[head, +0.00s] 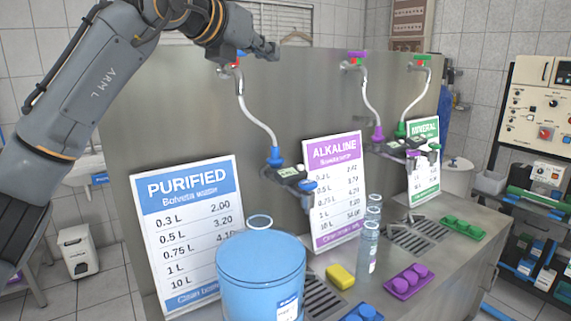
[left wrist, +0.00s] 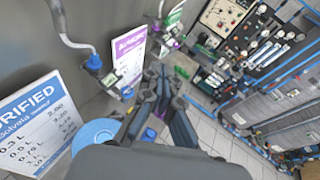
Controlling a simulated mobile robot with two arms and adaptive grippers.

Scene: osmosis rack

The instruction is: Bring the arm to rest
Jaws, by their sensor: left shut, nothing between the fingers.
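My left arm (head: 92,88) comes in from the left and reaches up across the top left of the head view. Its gripper (head: 268,49) is raised near the top of the steel dispenser panel, by the purified water tap. The gripper is shut and empty. In the left wrist view its fingers (left wrist: 160,84) are close together with nothing held between them. My right gripper is in neither view.
A blue bucket (head: 260,265), a yellow sponge (head: 341,276) and clear bottles (head: 367,245) stand on the counter below. Price signs for purified (head: 188,230), alkaline (head: 335,190) and mineral water lean on the steel panel (head: 170,130). A control cabinet (head: 540,110) stands at right.

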